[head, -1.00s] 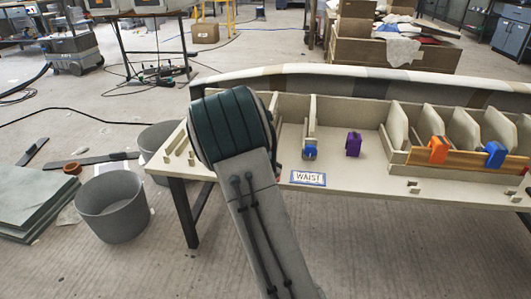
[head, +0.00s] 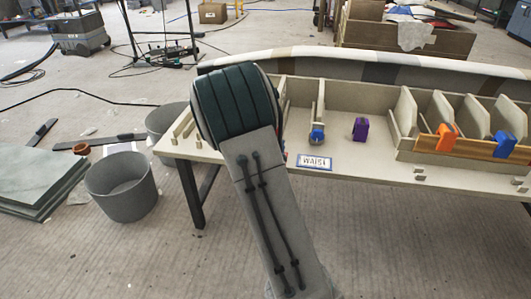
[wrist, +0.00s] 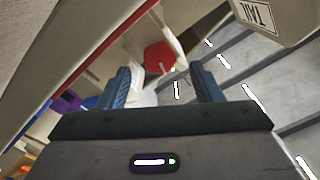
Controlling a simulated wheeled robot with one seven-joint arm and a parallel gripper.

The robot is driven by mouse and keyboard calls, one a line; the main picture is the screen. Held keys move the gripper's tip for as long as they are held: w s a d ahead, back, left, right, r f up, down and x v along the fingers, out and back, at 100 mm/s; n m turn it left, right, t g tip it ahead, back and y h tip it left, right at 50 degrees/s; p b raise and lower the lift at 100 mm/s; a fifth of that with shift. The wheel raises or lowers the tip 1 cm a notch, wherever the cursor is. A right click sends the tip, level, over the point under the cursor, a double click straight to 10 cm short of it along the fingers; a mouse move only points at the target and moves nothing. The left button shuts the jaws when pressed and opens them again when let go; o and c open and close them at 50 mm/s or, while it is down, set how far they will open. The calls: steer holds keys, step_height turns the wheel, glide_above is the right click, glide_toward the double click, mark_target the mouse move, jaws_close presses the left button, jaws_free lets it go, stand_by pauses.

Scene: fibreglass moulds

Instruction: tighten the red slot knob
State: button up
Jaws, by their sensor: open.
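The red knob (wrist: 160,57) shows in the wrist view as a flat red shape just beyond and between my gripper's fingertips. My gripper (wrist: 161,80) is open, with its two blue fingers apart and nothing between them. Whether the fingers reach around the knob cannot be told; it looks a little ahead of them. In the head view my arm hides the gripper and most of the red knob's area at the left part of the bench.
The bench (head: 420,173) carries a blue knob (head: 317,133), a purple knob (head: 360,129), an orange knob (head: 446,137) and another blue knob (head: 504,143). A WAIST label (head: 314,162) is on its front. A grey bucket (head: 122,187) stands on the floor at left.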

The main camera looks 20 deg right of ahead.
steer(key=p+v, duration=0.6)
steer(key=v, duration=0.4)
steer(key=shift+w+a, duration=0.1)
